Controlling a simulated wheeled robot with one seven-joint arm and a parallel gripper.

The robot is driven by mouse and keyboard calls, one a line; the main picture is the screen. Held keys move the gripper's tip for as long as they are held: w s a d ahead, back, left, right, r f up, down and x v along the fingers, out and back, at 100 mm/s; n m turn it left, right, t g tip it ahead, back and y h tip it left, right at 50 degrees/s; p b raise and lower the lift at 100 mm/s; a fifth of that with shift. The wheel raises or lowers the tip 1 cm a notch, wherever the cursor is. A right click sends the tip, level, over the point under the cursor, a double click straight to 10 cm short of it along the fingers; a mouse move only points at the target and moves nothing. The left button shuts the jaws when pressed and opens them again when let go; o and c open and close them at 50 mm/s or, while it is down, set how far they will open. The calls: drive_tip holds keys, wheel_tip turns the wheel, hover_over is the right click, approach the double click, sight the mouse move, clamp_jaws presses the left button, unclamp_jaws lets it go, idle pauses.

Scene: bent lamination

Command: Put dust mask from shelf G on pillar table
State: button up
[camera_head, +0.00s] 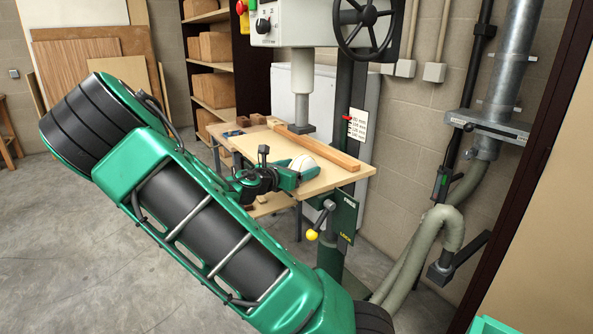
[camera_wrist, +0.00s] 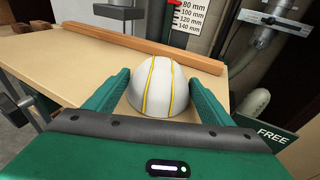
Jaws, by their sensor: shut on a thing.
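The dust mask, a white dome with yellow straps, shows in the wrist view (camera_wrist: 158,84) between the two green fingers of my gripper (camera_wrist: 160,92). My gripper is shut on it. In the head view the white mask (camera_head: 303,163) shows at my gripper (camera_head: 295,175), partly hidden by the green fingers. Both are over the pale wooden table (camera_head: 325,176) of the pillar machine. I cannot tell whether the mask touches the tabletop.
A wooden fence bar (camera_head: 316,147) lies across the table behind the mask. Small brown blocks (camera_head: 250,120) lie at the table's far left. The drill head (camera_head: 302,85) hangs above. A shelf with boxes (camera_head: 213,90) stands behind. A lever with a yellow knob (camera_head: 312,234) is below the table edge.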

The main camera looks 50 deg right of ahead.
drive_tip(key=o, duration=1.1)
drive_tip(key=shift+f, duration=0.2)
drive_tip(key=shift+c, duration=0.2)
drive_tip(key=v, duration=1.2)
